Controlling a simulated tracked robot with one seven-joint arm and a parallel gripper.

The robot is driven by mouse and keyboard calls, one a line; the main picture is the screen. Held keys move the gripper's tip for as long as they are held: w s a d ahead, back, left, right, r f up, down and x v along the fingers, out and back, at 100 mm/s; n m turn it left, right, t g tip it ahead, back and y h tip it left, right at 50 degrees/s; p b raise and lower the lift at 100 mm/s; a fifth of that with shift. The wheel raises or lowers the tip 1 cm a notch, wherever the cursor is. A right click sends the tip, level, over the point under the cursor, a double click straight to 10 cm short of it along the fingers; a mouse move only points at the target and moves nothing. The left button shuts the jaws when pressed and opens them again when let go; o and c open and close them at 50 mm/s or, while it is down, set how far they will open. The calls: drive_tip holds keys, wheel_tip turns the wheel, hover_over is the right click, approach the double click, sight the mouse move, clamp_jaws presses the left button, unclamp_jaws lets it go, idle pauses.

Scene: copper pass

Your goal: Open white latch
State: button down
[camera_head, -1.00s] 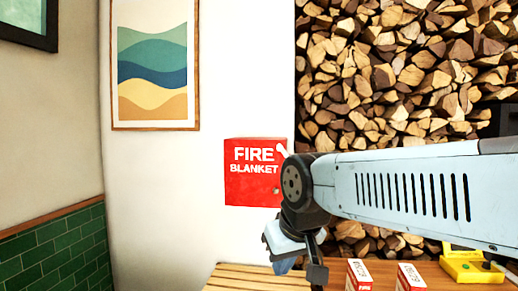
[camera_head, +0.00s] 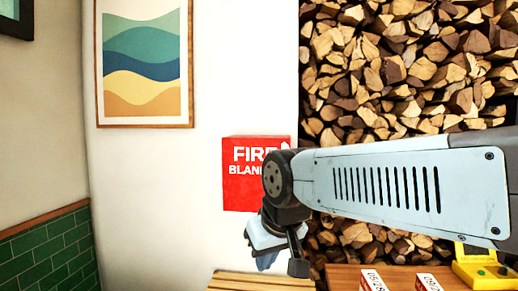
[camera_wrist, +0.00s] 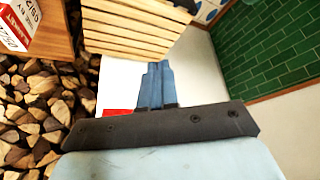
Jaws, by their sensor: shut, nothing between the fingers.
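The red box (camera_head: 242,190) marked FIRE BLANKET is on the white wall, left of my arm in the head view. The white latch (camera_head: 285,146) shows only as a small white bit at the box's upper right corner; my arm hides most of it. In the wrist view a small red patch (camera_wrist: 118,112), likely the box, shows beside the fingers. My gripper (camera_wrist: 157,68) is shut and empty, its blue fingers together. In the head view my gripper (camera_head: 266,262) hangs below the box's lower right, in front of the wall and apart from the latch.
A slatted wooden bench (camera_head: 250,281) lies below the box. A wooden surface (camera_head: 342,276) right of it holds small red-and-white boxes (camera_head: 372,281) and a yellow device (camera_head: 482,272). Stacked firewood (camera_head: 400,60) fills the right. A framed picture (camera_head: 143,60) hangs left.

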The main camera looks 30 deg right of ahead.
drive_tip(key=w+d+r+n+g+h, duration=0.1)
drive_tip(key=w+d+r+h, duration=0.35)
drive_tip(key=w, duration=0.35)
drive_tip(key=w+d+r+n+g+h, duration=0.1)
drive_tip(key=w+d+r+h, duration=0.35)
drive_tip(key=w, duration=0.25)
drive_tip(key=w+r+n+t+h, duration=0.1)
drive_tip(key=w+r+h, duration=0.2)
drive_tip(key=w+r, duration=0.35)
drive_tip(key=w+r+t+h, duration=0.2)
drive_tip(key=w+r+h, duration=0.15)
drive_tip(key=w, duration=0.65)
drive_tip(key=shift+w+d+f, duration=0.35)
drive_tip(key=shift+d, duration=1.6)
drive_tip(key=shift+w+d+f, duration=0.3)
drive_tip(key=shift+d+f, duration=0.1)
drive_tip(key=shift+d, duration=1.6)
drive_tip(key=shift+w+d+f, duration=0.35)
drive_tip(key=shift+d, duration=1.6)
